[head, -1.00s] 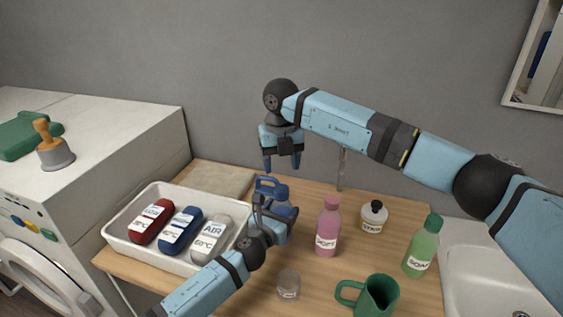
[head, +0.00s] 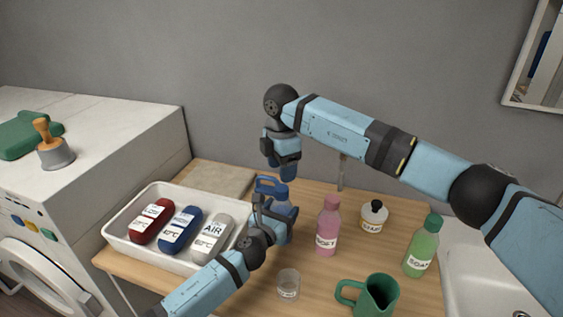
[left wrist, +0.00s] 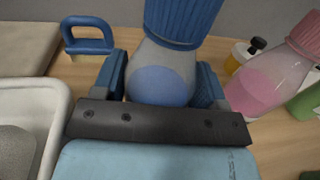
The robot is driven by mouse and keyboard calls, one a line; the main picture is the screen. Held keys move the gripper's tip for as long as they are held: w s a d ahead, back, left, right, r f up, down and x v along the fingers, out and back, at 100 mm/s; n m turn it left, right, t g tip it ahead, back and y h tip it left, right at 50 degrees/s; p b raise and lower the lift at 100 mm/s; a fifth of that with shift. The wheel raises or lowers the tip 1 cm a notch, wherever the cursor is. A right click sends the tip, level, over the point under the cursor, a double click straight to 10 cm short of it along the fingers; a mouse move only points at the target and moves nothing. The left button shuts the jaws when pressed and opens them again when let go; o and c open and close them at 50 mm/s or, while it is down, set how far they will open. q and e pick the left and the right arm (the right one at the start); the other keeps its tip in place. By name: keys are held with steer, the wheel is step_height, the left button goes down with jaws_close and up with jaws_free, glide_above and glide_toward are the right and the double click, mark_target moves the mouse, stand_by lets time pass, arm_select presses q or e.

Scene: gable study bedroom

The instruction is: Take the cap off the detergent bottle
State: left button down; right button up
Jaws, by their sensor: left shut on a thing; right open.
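The detergent bottle (head: 288,230) stands upright on the wooden table, its clear body holding blue liquid. Its ribbed blue cap (left wrist: 185,20) is on top, cut off by the upper edge of the left wrist view. My left gripper (head: 271,212) is shut on the bottle's body below the cap; its fingers lie on either side of the bottle (left wrist: 160,85) in the left wrist view. My right gripper (head: 281,170) is open and points down just above the cap, empty. In the head view the cap is partly hidden among the grippers and a blue handle.
The blue handle (left wrist: 88,40) stands behind the bottle. A white tray (head: 117,232) with several labelled packs is left. A pink bottle (head: 327,228), black-capped bottle (head: 373,218), green bottle (head: 420,250), green mug (head: 378,297) and small glass (head: 288,284) stand right and in front.

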mark_target(282, 188)
step_height(282, 188, down, 7)
steer(key=shift+r, duration=0.15)
steer(key=shift+c, duration=0.3)
